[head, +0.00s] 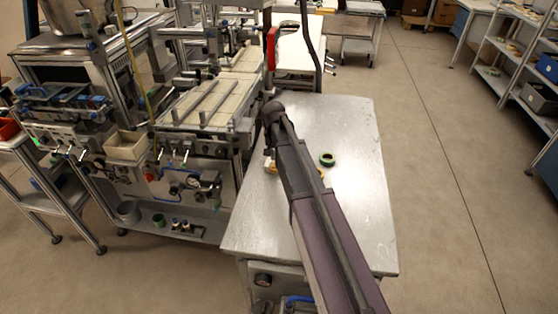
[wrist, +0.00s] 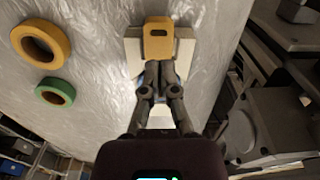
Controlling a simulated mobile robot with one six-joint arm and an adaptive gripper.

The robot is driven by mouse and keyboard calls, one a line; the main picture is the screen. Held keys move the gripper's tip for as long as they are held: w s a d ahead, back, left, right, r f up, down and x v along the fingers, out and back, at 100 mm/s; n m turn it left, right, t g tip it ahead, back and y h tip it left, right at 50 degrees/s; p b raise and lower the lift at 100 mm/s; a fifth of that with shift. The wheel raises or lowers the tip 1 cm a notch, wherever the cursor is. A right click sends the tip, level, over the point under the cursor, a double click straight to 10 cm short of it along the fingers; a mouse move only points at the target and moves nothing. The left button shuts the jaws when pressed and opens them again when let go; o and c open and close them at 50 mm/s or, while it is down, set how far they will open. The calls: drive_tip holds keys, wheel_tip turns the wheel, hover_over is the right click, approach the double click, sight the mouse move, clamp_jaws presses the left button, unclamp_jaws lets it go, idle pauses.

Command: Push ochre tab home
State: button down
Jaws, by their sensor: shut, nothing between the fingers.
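The ochre tab (wrist: 158,27) is a small block with a dark slot. In the wrist view it sits at top centre in a pale block (wrist: 185,48) with arms on both sides of it. My gripper (wrist: 159,66) is shut and empty, its fingertips at the tab's near edge. I cannot tell whether they touch it. How deep the tab sits is unclear. In the head view my arm covers the gripper and most of this spot; a bit of ochre (head: 271,169) shows left of the arm.
An ochre reel (wrist: 66,42) and a green reel (wrist: 70,91) lie left of the tab on the shiny metal table (head: 352,215). Grey machinery (wrist: 265,115) stands close on the right in the wrist view. The table's right part is clear in the head view.

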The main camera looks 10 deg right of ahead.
drive_tip(key=shift+f+b, duration=1.25)
drive_tip(key=shift+f, duration=0.05)
idle(1.9)
drive_tip(key=shift+r, duration=0.1)
wheel_tip(320, 180, up, 7)
drive_tip(key=p, duration=0.7)
drive_tip(key=shift+s, duration=0.1)
idle(0.6)
drive_tip(key=s+n, duration=0.4)
drive_tip(key=s, duration=1.9)
drive_tip(key=shift+s+d, duration=0.1)
drive_tip(key=shift+d, duration=0.4)
drive_tip(key=shift+d, duration=0.1)
